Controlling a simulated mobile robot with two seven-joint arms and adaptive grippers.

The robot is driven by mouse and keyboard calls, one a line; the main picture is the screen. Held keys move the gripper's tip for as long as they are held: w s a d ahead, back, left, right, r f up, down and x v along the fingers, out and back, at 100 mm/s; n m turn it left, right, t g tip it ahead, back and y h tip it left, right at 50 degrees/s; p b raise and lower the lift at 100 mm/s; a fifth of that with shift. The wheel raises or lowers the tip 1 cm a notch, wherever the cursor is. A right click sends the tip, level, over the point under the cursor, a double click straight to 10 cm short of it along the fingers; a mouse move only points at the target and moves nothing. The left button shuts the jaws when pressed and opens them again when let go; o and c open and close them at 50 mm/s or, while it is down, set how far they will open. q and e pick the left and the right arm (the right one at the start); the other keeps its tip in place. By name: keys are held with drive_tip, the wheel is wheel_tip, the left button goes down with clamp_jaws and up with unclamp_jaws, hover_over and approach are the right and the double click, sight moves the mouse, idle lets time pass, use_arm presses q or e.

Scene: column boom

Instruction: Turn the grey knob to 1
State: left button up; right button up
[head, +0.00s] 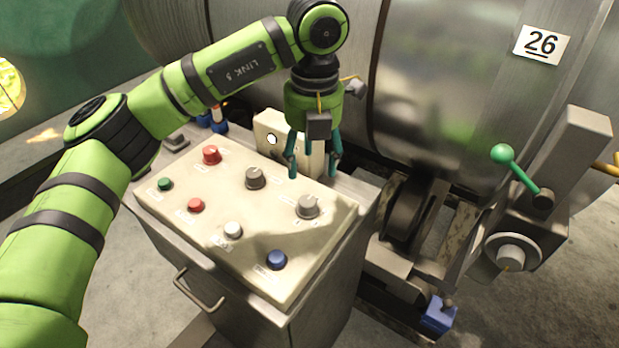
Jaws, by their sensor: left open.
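A light grey knob (308,207) stands at the right side of the cream control panel (190,220). Small marks surround it, too small to read, so I cannot tell its setting. A darker grey-brown knob (256,177) is in the middle of the panel, and a red knob (211,155) is at its back left. My left gripper (312,170) points down with its fingers apart and empty. In the picture its fingertips are above the light grey knob, apart from it. My right gripper is out of view.
The panel also carries green (165,184), red (196,205), white (233,230) and blue (277,259) buttons. A cream box (270,138) stands behind it. A large metal drum (450,90) rises behind, and a green-knobbed lever (503,153) is at the right.

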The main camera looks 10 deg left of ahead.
use_arm(q)
wheel_tip(320, 180, up, 3)
drive_tip(key=shift+f, duration=0.2)
